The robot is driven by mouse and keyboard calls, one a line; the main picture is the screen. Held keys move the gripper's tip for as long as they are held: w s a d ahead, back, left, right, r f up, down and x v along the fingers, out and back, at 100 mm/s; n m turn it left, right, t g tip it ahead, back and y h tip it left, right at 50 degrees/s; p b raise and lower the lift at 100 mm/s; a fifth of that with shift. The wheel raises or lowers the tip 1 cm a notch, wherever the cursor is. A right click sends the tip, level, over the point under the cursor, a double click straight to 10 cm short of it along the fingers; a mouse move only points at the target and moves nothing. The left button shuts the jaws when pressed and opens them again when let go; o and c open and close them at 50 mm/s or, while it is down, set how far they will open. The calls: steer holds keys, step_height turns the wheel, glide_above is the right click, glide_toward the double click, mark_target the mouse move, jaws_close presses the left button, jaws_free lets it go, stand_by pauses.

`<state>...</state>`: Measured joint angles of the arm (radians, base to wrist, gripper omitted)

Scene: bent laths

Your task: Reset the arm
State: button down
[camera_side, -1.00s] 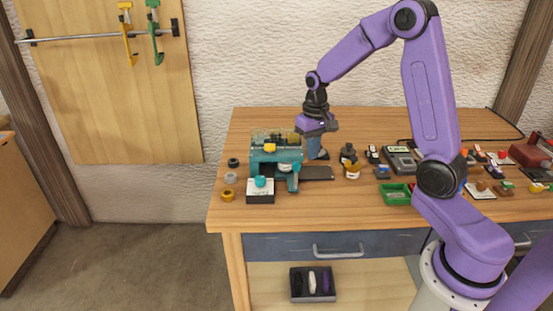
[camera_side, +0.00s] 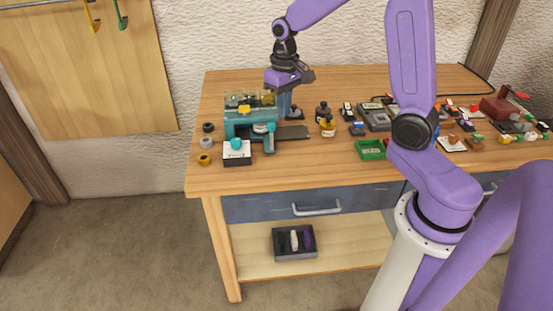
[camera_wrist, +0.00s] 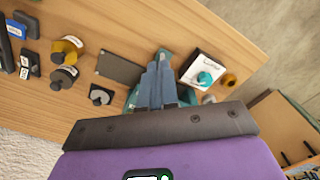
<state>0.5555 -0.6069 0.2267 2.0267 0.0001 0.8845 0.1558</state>
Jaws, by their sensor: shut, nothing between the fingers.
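My gripper (camera_side: 285,103) hangs down over the back part of the wooden bench, just right of a teal machine (camera_side: 237,118). In the wrist view its blue-grey fingers (camera_wrist: 159,70) are together with nothing between them. They point toward the bench and partly hide the teal machine behind them. In the side view the fingertips are partly hidden by the machine, so I cannot tell how close they are to the bench top.
A white box with a teal knob (camera_side: 237,154) and several small rings (camera_side: 205,142) lie by the machine. The bench's front left is clear.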

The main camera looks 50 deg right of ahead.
steer(key=s+a+n, duration=0.3)
steer(key=s+n, duration=0.1)
steer(key=s, duration=0.5)
steer(key=s+a+r+n, duration=0.1)
steer(key=s+a+n, duration=0.3)
steer(key=s, duration=0.5)
steer(key=s+a+r+n, duration=0.1)
steer(key=s+a+n, duration=0.2)
steer(key=s+n, duration=0.2)
steer(key=s, duration=0.3)
steer(key=shift+s+a+n, duration=0.35)
steer(key=shift+s+n, duration=0.05)
